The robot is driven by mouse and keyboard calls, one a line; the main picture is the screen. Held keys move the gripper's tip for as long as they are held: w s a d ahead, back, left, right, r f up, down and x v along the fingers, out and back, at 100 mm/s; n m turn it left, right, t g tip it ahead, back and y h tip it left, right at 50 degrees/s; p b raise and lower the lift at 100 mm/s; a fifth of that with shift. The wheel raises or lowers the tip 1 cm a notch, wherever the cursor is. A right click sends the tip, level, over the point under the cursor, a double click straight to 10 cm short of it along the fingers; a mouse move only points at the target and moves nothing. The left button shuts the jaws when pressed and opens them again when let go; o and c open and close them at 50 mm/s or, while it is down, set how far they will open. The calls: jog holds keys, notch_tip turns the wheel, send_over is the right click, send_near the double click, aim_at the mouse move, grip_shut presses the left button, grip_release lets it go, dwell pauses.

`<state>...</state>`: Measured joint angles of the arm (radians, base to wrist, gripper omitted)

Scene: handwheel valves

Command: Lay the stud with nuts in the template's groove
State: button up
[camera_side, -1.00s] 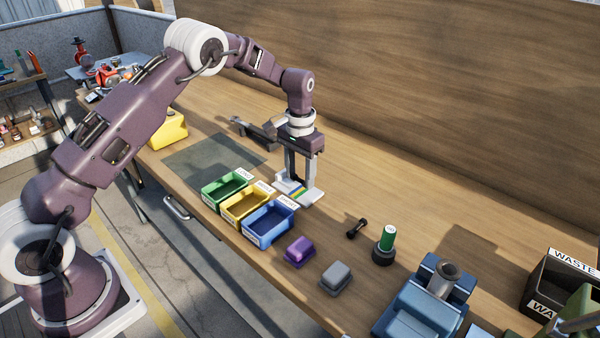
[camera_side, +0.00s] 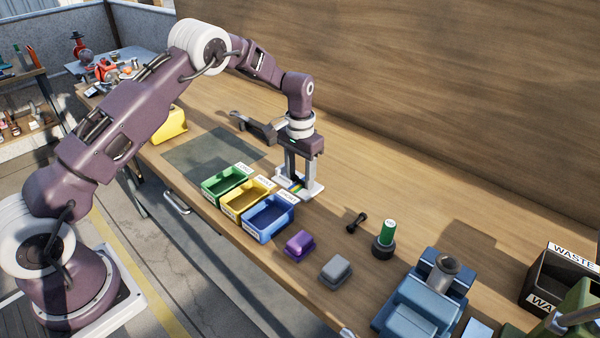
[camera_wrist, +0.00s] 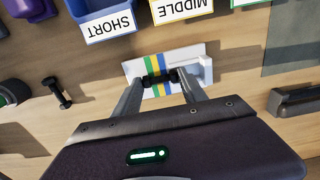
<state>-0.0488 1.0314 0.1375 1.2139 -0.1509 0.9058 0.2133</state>
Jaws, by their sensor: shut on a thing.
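The template (camera_wrist: 207,67) is a pale block with green, yellow and blue stripes, lying on the bench; it also shows in the side view (camera_side: 315,188). My gripper (camera_wrist: 160,78) is shut on a short dark stud with nuts (camera_wrist: 159,77), held crosswise over the striped part. In the side view my gripper (camera_side: 299,184) points straight down at the template, its fingertips close to it. The fingers partly cover the stud there. I cannot tell whether the stud touches the groove. A second dark stud (camera_side: 357,222) lies loose on the bench to the right.
Green (camera_side: 223,184), yellow (camera_side: 246,200) and blue (camera_side: 268,220) labelled bins stand just in front of the template. A purple box (camera_side: 299,243), a grey box (camera_side: 336,270), a green-topped cylinder (camera_side: 386,236) and a blue vise (camera_side: 425,300) stand to the right.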

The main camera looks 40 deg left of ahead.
jog(key=o, duration=1.5)
jog(key=shift+r, duration=0.35)
notch_tip(320, 180, up, 6)
jog(key=s+d+r+t, duration=0.1)
jog(key=s+d+r, duration=0.1)
jog(key=s+r, duration=0.55)
jog(key=s+d+r+t, duration=0.1)
jog(key=s+r, duration=0.3)
jog(key=r, duration=0.6)
jog(key=s+d+r+t, duration=0.2)
jog(key=s+r, duration=0.3)
jog(key=s, duration=0.7)
jog(key=shift+t, duration=0.8)
jog(key=s+f, duration=0.1)
jog(key=s, duration=0.3)
jog(key=s+f, duration=0.1)
jog(key=s, duration=0.4)
jog(key=s+d+f, duration=0.1)
jog(key=s, duration=0.3)
jog(key=shift+s+f, duration=0.25)
jog(key=shift+f, duration=0.15)
